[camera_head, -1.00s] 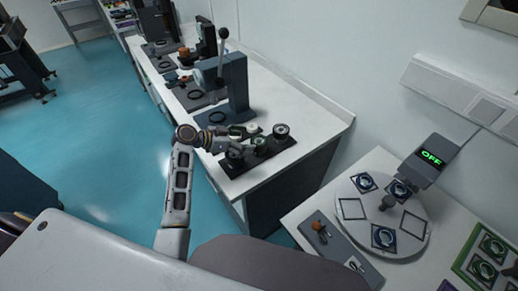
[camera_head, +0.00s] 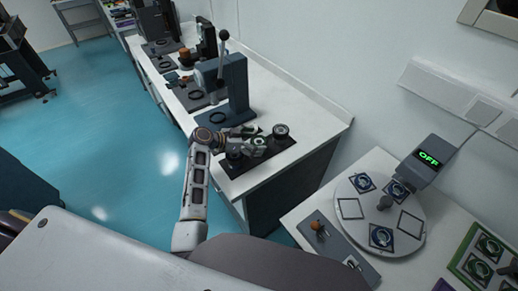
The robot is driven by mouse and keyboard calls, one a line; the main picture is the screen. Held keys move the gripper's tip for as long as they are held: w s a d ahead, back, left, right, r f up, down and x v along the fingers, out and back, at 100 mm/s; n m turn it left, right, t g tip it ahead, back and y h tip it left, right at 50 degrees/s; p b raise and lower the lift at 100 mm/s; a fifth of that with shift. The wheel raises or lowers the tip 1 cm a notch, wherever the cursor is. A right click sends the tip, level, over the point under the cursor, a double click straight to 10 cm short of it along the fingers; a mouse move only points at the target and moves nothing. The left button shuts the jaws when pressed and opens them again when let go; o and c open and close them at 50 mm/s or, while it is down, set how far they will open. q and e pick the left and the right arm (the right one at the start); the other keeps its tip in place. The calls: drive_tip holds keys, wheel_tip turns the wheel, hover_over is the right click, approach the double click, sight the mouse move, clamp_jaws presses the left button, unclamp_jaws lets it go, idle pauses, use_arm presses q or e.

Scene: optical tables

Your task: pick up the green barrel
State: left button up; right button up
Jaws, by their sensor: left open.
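A black tray (camera_head: 286,153) lies on the white workbench and holds several dark, round barrels. A barrel with some green on its top (camera_head: 259,143) sits in the middle of the tray and looks like the green barrel. My left gripper (camera_head: 254,136) is open, with its fingers at this barrel and partly covering it. I cannot tell whether they touch it. Another barrel (camera_head: 281,131) stands to the right, and a darker one (camera_head: 235,155) to the left, close to my gripper. My right gripper is out of view.
A grey-blue lever press (camera_head: 228,85) stands on the bench just behind the tray.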

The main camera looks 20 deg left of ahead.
use_arm(q)
drive_tip(key=shift+c, duration=0.5)
drive_tip(key=c, duration=1.5)
drive_tip(key=shift+r, duration=0.15)
wheel_tip(320, 180, up, 10)
drive_tip(key=b, duration=0.1)
